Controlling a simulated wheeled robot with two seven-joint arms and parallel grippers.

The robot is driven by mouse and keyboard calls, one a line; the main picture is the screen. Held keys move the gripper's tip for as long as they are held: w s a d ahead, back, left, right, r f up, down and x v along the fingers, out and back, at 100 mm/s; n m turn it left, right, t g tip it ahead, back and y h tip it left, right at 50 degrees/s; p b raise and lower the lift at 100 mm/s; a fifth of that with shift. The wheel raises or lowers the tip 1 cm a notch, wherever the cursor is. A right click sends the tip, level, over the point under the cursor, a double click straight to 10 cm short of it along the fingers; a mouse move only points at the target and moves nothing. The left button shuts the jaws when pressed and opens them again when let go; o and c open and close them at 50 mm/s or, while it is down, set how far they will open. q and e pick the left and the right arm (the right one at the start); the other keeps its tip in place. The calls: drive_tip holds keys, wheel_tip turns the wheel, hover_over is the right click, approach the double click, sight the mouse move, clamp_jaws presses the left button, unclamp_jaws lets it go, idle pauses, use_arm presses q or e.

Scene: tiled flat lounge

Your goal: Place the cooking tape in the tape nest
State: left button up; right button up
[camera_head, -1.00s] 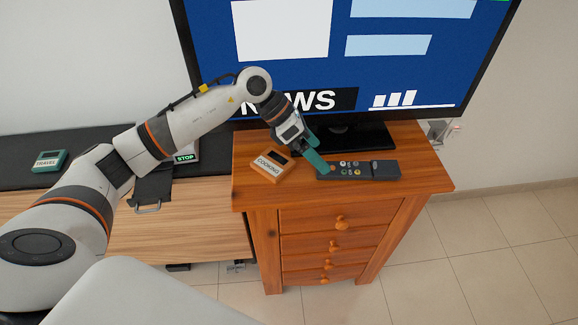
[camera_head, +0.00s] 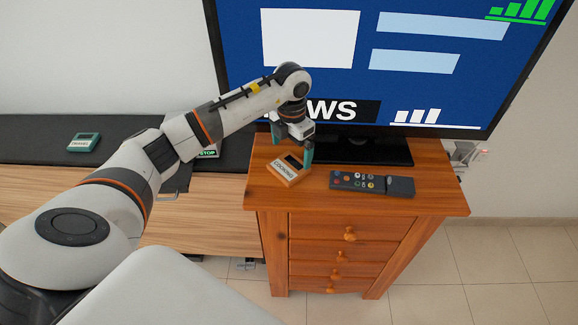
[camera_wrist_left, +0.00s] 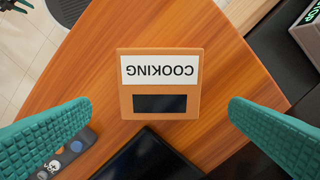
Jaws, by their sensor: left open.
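The cooking tape (camera_head: 286,170), an orange cassette with a white COOKING label and a dark window, lies flat on the wooden cabinet top (camera_head: 420,200). It also shows in the left wrist view (camera_wrist_left: 160,106), centred between the fingers and turned upside down. My left gripper (camera_head: 293,156) is open above the tape, its teal fingers pointing down on either side; in the left wrist view the fingers (camera_wrist_left: 160,140) stand well apart and do not touch it. The tape nest cannot be made out for certain; a dark device with a green STOP sign (camera_head: 207,153) is partly hidden behind my left arm.
A remote control (camera_head: 372,184) lies right of the tape. The television (camera_head: 415,90) stands on its dark base behind. A teal tape (camera_head: 84,142) lies on the black top of the low bench (camera_head: 45,160) at left. The cabinet's front right top is clear.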

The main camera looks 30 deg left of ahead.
sight(289, 166)
use_arm(q)
drive_tip(key=f, duration=0.2)
drive_tip(key=s+f+p, duration=0.1)
drive_tip(key=f, duration=0.1)
drive_tip(key=shift+a+f, duration=0.1)
drive_tip(key=shift+f, duration=0.1)
drive_tip(key=shift+w+f, duration=0.1)
drive_tip(key=shift+f, duration=0.25)
drive_tip(key=shift+c, duration=0.6)
drive_tip(key=shift+r, duration=0.1)
drive_tip(key=c, duration=0.9)
